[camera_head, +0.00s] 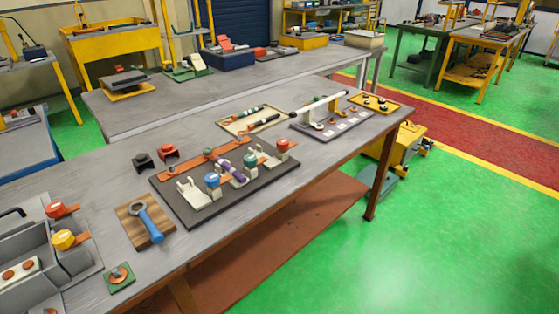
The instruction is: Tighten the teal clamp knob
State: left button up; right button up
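A dark fixture board (197,217) lies on the grey workbench in the head view. A teal knob (250,160) sits on top of a pale clamp block on this board, between a blue knob (212,180) and a red knob (283,145). A purple-banded cylinder (231,172) lies on the board beside the knobs, with an orange bar (205,156) behind. The teal knob's tightness cannot be told from here. Neither of my grippers is in view.
A blue-handled wrench (150,222) lies on a wooden block left of the board. A grey machine with yellow (63,240) and red (56,210) knobs stands at the near left. Tool trays (228,122) lie behind. Bare bench surrounds the board's front edge.

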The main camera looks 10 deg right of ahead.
aim_at(250, 162)
jog(key=z, duration=2)
jog(key=k+j, duration=0.3)
jog(key=k, duration=0.2)
jog(key=k+j, duration=0.25)
jog(key=k, duration=0.25)
